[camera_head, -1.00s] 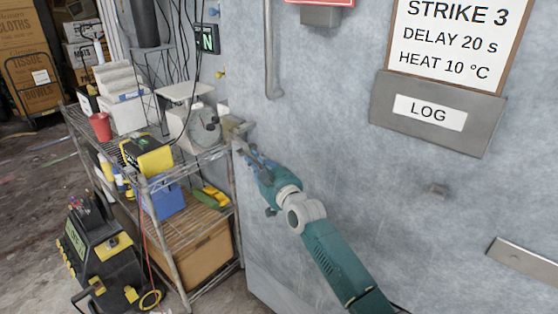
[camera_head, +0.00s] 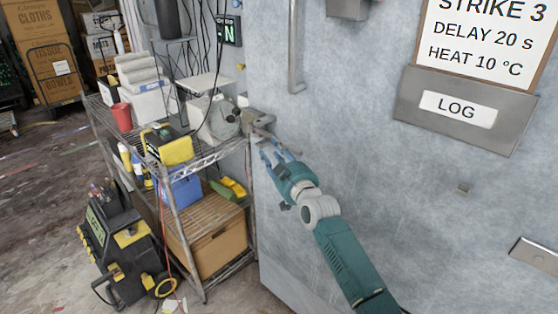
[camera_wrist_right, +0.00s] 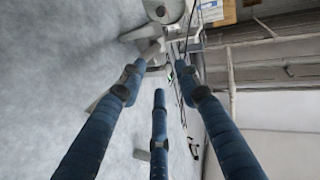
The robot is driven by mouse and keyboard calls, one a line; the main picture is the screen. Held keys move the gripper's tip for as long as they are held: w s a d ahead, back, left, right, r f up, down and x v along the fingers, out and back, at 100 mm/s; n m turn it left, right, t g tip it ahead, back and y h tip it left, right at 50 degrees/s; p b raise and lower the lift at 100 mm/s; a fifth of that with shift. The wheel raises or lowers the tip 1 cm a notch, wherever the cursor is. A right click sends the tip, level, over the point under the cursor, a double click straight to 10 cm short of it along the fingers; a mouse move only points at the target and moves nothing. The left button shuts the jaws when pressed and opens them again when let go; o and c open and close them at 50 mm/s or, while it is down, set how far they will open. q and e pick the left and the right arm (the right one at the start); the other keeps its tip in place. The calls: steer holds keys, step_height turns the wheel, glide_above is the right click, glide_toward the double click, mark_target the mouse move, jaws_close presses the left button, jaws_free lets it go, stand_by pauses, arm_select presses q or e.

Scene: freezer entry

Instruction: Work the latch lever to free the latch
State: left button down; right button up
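The grey metal latch (camera_head: 258,118) sits at the left edge of the large grey panel, beside the shelf rack. Its lever seems to be the short bar pointing right, though the details are small. My right gripper (camera_head: 270,148) is just below and right of the latch, its blue fingers pointing up and left towards it. In the right wrist view the fingers (camera_wrist_right: 163,78) are spread, with no object held between them. A grey metal bar, likely the lever (camera_wrist_right: 150,50), shows just beyond the fingertips; I cannot tell whether they touch. My left gripper is out of view.
A wire shelf rack (camera_head: 172,215) with boxes and tools stands close left of the latch. A vertical pipe handle (camera_head: 293,50) is above right on the panel. A black and yellow machine (camera_head: 118,240) stands on the floor. The panel's middle is mostly clear.

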steer(key=v, duration=1.1)
steer(key=shift+s, duration=0.25)
steer(key=shift+d, duration=0.1)
